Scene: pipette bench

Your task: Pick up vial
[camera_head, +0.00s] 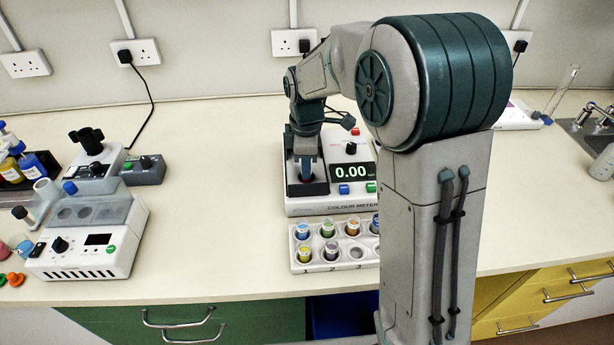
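Several vials with coloured contents stand upright in a white rack (314,267) in front of the meter. They include a yellow one (305,254), a green one (328,229) and an orange-brown one (353,227). One front slot looks empty. My arm hides the rack's right end.
The meter's display reads 0.00. At the left stand a white device (92,250) with a dial and screen, a grey instrument (95,170) and several bottles (30,170). The counter (215,200) between these and the meter is clear. A sink tap (590,115) is at the far right.

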